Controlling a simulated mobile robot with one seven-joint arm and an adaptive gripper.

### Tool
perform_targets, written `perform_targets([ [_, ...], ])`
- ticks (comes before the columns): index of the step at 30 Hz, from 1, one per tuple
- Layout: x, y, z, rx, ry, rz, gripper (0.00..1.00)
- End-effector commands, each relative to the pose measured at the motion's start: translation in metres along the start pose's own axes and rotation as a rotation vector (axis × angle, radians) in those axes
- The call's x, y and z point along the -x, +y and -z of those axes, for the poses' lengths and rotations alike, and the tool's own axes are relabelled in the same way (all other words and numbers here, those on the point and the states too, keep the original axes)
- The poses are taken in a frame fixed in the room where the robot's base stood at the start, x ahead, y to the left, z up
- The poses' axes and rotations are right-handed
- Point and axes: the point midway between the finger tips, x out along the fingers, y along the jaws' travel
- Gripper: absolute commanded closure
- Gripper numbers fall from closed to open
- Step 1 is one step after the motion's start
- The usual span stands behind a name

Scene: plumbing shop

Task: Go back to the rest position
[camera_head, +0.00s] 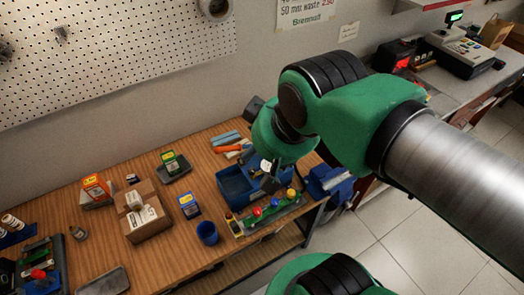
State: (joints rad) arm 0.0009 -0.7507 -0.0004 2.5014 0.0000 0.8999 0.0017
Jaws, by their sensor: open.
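My green and grey arm reaches in from the right and bends down over the right end of the wooden workbench (190,245). My gripper (268,177) hangs low, pointing down, just above or in front of a blue tray (233,188). Its fingers look apart, and I see nothing held between them. The wrist hides part of the bench and of the tray behind it. I cannot tell whether the gripper touches anything.
A green fixture with red, blue and yellow knobs (265,213) lies close to the gripper. A blue cup (207,233), a cardboard box (146,218) and small price cards stand to the left. A blue vise (328,182) sits at the bench's right end. Pegboard (110,55) lines the wall.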

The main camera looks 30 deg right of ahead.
Motion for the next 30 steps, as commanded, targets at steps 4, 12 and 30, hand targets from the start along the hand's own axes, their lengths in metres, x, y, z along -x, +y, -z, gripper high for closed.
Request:
perform_targets([
  [4,0.000,0.000,0.000,0.001,0.000,0.000,0.43],
  [12,-0.014,0.000,-0.007,0.002,0.000,0.000,0.43],
  [30,-0.086,0.000,-0.045,0.002,0.000,0.000,0.43],
])
